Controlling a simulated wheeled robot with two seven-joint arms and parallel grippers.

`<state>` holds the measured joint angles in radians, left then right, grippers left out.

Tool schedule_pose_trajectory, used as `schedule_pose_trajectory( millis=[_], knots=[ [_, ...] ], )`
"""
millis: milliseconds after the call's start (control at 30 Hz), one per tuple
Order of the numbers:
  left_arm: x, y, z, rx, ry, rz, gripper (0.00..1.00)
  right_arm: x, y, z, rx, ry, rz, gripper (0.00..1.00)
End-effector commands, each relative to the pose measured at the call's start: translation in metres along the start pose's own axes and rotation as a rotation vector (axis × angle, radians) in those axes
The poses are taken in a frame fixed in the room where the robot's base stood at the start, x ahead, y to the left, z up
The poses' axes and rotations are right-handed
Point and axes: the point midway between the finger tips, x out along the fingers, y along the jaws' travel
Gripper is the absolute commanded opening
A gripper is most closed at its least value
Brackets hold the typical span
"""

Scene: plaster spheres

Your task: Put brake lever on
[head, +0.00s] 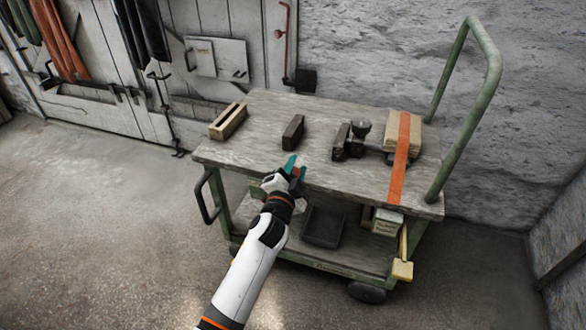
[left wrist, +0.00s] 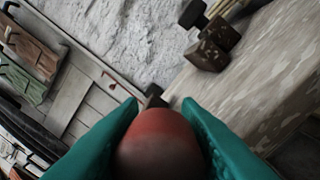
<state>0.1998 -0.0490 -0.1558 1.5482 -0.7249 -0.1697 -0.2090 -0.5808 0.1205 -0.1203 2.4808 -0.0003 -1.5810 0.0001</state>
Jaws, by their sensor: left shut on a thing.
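My left gripper (head: 295,169) is at the front edge of the trolley's top (head: 255,150), with its teal fingers pointing away from me. In the left wrist view the fingers (left wrist: 160,112) are shut on a rounded red knob (left wrist: 158,148), which fills the space between them. My right gripper is not in view.
The trolley top carries a pale wooden block (head: 228,122), a dark block (head: 293,132), a dark metal piece (head: 341,143) and boards under an orange strap (head: 400,160). A green push handle (head: 492,75) rises at right. A dark tray (head: 323,228) sits on the lower shelf.

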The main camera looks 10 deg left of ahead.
Motion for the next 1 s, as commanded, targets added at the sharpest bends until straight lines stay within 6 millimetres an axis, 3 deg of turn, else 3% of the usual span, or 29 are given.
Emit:
schedule_pose_trajectory(
  millis=[267,300,400,767,1000],
  knots=[
    [-0.001,-0.003,0.000,0.004,0.000,-0.005,0.00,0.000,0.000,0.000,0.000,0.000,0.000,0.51],
    [-0.001,-0.003,0.000,0.004,0.000,-0.006,0.34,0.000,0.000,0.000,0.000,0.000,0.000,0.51],
    [-0.001,-0.003,0.000,0.003,0.000,-0.005,0.50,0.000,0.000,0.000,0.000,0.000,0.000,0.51],
    [-0.005,-0.002,0.000,0.001,0.001,-0.004,0.52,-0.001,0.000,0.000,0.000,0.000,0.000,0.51],
    [-0.045,-0.002,0.000,0.001,0.003,-0.006,0.52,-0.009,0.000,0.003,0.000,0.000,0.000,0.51]
  ],
)
